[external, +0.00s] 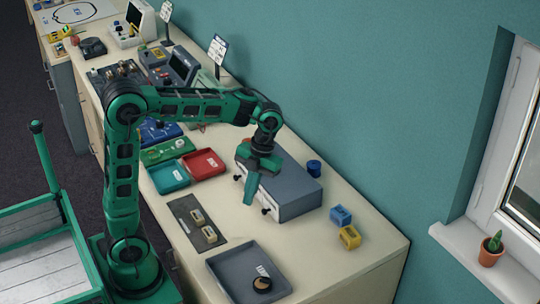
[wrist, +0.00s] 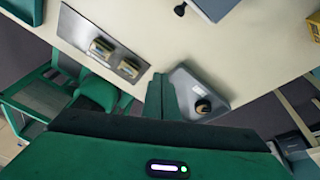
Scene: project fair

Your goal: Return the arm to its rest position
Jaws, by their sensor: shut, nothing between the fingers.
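My gripper (external: 249,190) is at the end of my raised green arm and points down. It hangs in front of the grey drawer box (external: 292,198), above the tabletop. In the wrist view my gripper (wrist: 162,97) shows its fingers together, with nothing between them. My arm is stretched out over the cream counter (external: 345,272), with its elbow bent high. I cannot tell whether the gripper touches the drawer box.
A grey tray (external: 226,267) holds a dark round object (external: 262,284). A dark plate (external: 187,220) carries two beige blocks. Red (external: 204,155) and teal (external: 168,168) trays lie farther left. Blue (external: 341,215) and yellow (external: 350,238) blocks sit at right. The front right counter is clear.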

